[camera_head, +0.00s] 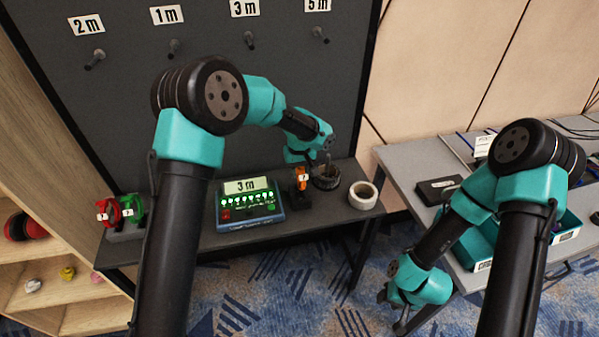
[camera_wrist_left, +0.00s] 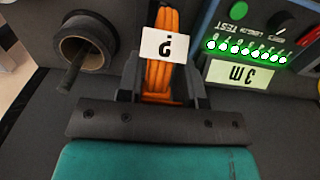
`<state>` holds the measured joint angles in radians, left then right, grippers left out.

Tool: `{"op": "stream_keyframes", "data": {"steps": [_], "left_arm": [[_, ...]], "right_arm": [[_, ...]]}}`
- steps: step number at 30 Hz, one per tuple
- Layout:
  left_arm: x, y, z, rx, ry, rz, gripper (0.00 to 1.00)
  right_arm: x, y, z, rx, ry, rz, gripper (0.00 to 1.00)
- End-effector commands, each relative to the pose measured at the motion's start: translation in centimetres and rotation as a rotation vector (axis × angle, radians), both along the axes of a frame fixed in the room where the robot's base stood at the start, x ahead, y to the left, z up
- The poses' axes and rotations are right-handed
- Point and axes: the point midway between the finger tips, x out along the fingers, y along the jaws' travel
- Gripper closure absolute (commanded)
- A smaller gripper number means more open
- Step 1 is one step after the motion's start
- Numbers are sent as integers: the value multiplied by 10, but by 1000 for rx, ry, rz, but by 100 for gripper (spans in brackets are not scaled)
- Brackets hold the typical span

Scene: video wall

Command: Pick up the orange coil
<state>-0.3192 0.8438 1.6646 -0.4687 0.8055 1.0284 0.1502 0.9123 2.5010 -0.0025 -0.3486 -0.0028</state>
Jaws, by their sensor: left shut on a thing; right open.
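The orange coil (camera_head: 301,178) stands upright at the middle of the narrow grey shelf, right of the tester, and bears a white label. In the left wrist view the orange coil (camera_wrist_left: 162,75) is between the two dark fingers. My left gripper (camera_wrist_left: 163,88) is shut on it. In the head view that gripper is largely hidden by its own wrist, and I cannot tell whether the coil is clear of the shelf. My right gripper (camera_head: 384,293) is open and low, in front of the right-hand table, far from the coil.
The tester (camera_head: 248,203) shows "3 m" and lit green lamps. Red (camera_head: 109,214) and green (camera_head: 132,208) coils stand left. Labelled pegs (camera_head: 250,40) are on the panel behind.

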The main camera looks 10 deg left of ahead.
Motion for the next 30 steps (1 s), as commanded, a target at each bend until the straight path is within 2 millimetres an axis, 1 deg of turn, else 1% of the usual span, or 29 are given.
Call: {"op": "stream_keyframes", "data": {"steps": [5,15,18,21,24,30], "left_arm": [[-27,-3,4,0,0,-1,98],[-103,-12,11,-1,-1,-3,98],[-121,-15,12,0,-2,-3,98],[-135,-16,13,0,0,-2,98],[-143,-17,14,-1,-1,0,98],[-147,-18,14,-2,-2,1,98]], "right_arm": [[0,0,0,0,0,0,57],[0,0,0,0,0,0,57],[0,0,0,0,0,0,57],[0,0,0,0,0,0,57],[0,0,0,0,0,0,57],[0,0,0,0,0,0,57]]}}
